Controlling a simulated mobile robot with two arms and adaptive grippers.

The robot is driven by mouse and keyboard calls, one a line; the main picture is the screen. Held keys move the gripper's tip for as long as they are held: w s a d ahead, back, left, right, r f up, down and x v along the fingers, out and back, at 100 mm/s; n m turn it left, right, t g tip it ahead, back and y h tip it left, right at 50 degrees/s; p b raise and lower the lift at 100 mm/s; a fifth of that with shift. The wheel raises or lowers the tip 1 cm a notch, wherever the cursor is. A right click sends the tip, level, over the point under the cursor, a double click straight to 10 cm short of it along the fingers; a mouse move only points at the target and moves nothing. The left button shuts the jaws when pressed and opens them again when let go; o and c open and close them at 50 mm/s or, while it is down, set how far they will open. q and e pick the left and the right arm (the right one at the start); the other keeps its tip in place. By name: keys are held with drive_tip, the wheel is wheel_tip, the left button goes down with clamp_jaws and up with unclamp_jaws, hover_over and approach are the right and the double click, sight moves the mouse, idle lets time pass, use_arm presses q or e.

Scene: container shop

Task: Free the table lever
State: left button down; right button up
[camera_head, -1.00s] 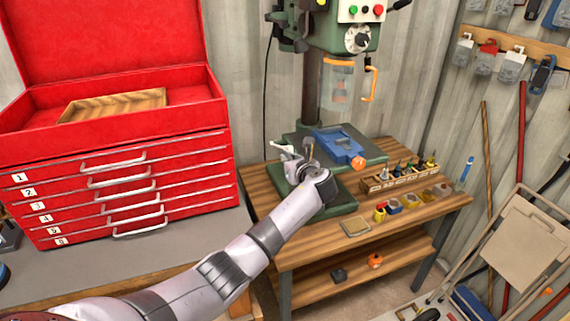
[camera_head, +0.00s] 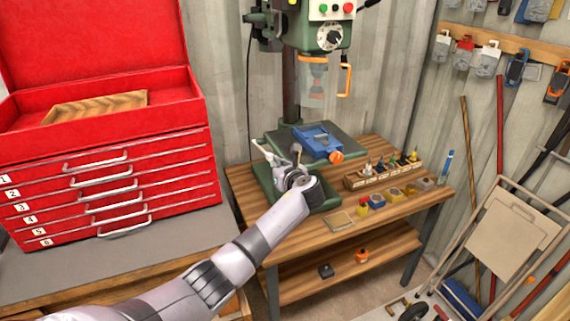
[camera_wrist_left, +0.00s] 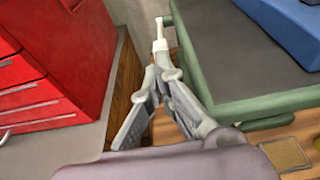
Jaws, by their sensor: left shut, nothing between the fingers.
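The drill press table (camera_head: 341,143) is a dark green plate with a blue vise (camera_head: 316,141) on it. The table lever (camera_head: 261,147) is a thin pale handle at the table's left side; it also shows in the left wrist view (camera_wrist_left: 160,44), upright in the picture beside the green edge. My left gripper (camera_head: 274,163) is shut and empty, just in front of the lever. In the left wrist view its fingertips (camera_wrist_left: 158,70) meet right below the lever's pale end; I cannot tell whether they touch it. My right gripper is out of view.
A red tool chest (camera_head: 110,185) stands left on a grey-topped bench. The wooden table (camera_head: 395,210) carries a bit rack (camera_head: 362,181) and small colored boxes. The press column (camera_head: 291,85) rises behind.

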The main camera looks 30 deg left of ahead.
use_arm(q)
drive_tip(key=s+d+r+b, duration=0.1)
drive_tip(key=s+d+r, duration=0.1)
drive_tip(key=s+r, duration=0.2)
drive_tip(key=shift+d+r, duration=0.25)
drive_tip(key=shift+r, duration=0.15)
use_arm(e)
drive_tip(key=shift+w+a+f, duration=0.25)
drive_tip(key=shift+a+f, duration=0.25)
use_arm(q)
drive_tip(key=shift+s, duration=0.15)
